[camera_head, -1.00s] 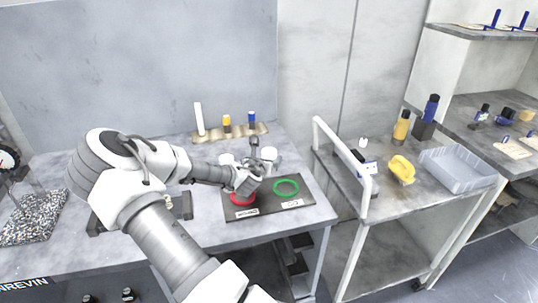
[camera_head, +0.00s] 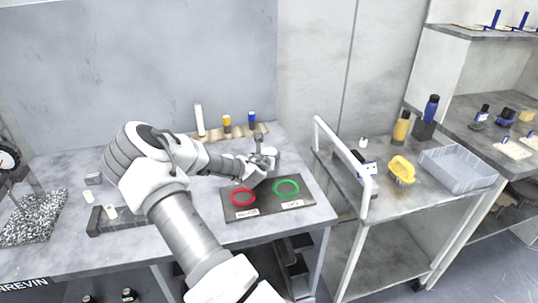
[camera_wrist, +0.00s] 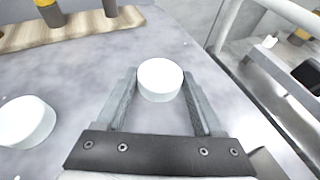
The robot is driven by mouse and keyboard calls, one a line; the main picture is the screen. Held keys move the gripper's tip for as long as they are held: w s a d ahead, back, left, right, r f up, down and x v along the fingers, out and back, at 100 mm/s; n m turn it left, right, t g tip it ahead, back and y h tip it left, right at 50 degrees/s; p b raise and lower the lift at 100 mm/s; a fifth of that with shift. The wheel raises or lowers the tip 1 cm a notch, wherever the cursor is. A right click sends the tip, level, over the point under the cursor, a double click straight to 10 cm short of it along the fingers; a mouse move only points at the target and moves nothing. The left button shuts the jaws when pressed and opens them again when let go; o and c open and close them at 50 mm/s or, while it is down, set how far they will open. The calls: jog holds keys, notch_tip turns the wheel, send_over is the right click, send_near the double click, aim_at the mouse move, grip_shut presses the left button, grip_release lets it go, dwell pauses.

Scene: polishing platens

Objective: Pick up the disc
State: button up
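A white disc (camera_wrist: 160,78) lies on the grey table, between the tips of my gripper's two fingers in the wrist view. My gripper (camera_wrist: 159,88) is open, with a finger on each side of the disc; whether either finger touches it I cannot tell. In the head view my gripper (camera_head: 267,160) is over the table behind the dark board and largely hides the disc. A second white disc (camera_wrist: 26,121) lies to the left in the wrist view.
The dark board (camera_head: 263,207) has a red ring (camera_head: 243,197) and a green ring (camera_head: 286,188), both empty. A wooden rack (camera_head: 213,134) with bottles stands behind. A cart (camera_head: 390,200) with a white rail is to the right.

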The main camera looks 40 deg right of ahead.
jog(key=c, duration=0.7)
jog(key=shift+c, duration=0.7)
jog(key=shift+r, duration=0.1)
